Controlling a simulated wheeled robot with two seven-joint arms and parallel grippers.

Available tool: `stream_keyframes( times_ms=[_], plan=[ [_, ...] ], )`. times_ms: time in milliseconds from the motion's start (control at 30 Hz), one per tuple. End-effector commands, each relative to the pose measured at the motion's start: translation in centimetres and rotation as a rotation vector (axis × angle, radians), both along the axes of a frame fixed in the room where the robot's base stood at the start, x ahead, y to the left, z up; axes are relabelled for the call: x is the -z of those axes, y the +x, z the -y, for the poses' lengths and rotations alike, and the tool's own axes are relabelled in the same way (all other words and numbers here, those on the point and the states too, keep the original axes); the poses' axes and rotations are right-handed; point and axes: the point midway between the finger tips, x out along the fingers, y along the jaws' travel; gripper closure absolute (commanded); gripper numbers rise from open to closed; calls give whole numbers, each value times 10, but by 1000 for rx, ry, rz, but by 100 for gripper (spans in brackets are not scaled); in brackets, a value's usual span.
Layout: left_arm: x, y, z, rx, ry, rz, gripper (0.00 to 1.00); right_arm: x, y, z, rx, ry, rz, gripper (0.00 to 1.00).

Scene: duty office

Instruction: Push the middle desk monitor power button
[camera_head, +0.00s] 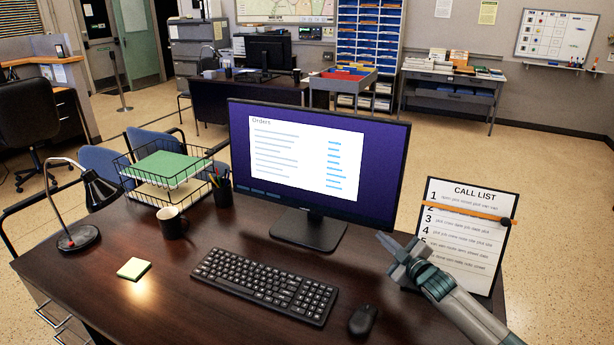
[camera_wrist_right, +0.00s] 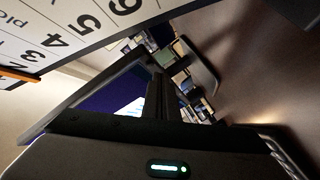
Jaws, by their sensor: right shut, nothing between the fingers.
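The desk monitor (camera_head: 290,155) stands upright on the dark wooden desk (camera_head: 215,235), its screen lit with an "Orders" page on purple. I cannot make out its power button. My right gripper (camera_head: 397,257) is shut and empty, in front of the monitor's lower right side, between it and the call list. It appears apart from the monitor. In the right wrist view part of the purple screen and dark frame of the monitor (camera_wrist_right: 105,92) shows. My left gripper is not in view.
A call list board (camera_head: 470,225) with an orange pencil stands close by my right arm. A keyboard (camera_head: 265,285), mouse (camera_head: 363,319), sticky notes (camera_head: 134,268), mug (camera_head: 171,223), pen cup (camera_head: 222,192), wire tray (camera_head: 165,170) and lamp (camera_head: 80,235) occupy the desk.

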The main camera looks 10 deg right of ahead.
Motion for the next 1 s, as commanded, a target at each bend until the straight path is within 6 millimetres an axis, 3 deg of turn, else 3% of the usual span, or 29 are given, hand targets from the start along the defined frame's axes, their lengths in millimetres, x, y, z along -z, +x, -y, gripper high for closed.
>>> stream_keyframes(
  times_ms=[267, 1000],
  plan=[
    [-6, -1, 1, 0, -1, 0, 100, -2, -4, -4, -2, 1, -1, 100],
    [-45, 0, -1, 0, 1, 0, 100, -5, -47, -36, 0, 1, 0, 100]
  ],
)
